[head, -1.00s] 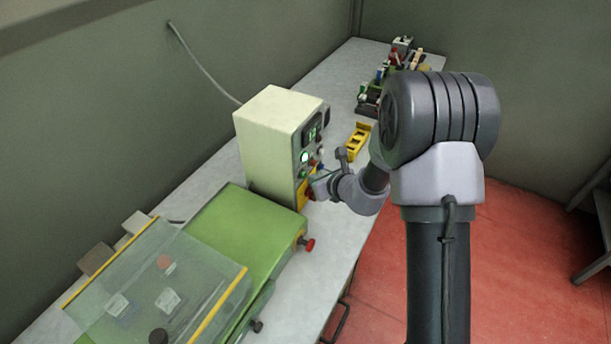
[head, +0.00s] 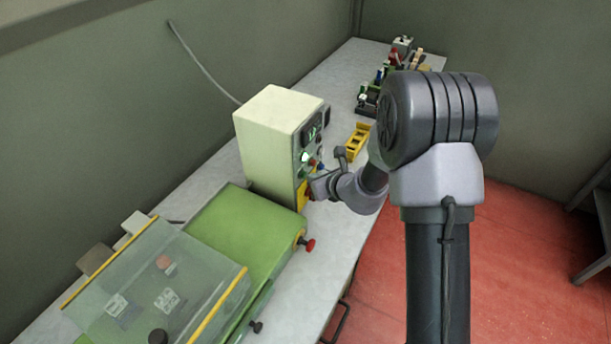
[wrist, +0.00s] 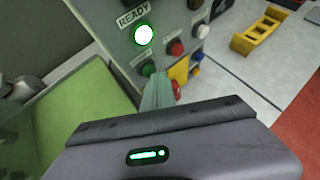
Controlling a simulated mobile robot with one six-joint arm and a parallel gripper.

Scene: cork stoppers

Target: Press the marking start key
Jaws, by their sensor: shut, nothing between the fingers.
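The cream control box (head: 272,140) stands on the bench. Its front panel fills the upper middle of the wrist view, with a lit READY lamp (wrist: 144,35). Below the lamp is a green button (wrist: 148,69); its label is too small to read. A red button (wrist: 176,48), a blue one (wrist: 198,57) and a red knob on a yellow plate (wrist: 181,72) are to its right. My gripper (wrist: 157,80) is shut and empty, its fingertips at the panel just below the green button. I cannot tell if they touch it. In the head view my gripper (head: 314,186) is at the panel's lower front.
A green machine (head: 240,235) with a clear cover (head: 150,290) stands on the bench in front of the box. A yellow holder (head: 357,142) lies beyond the box, with small fixtures (head: 390,75) farther back. The red floor to the right is open.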

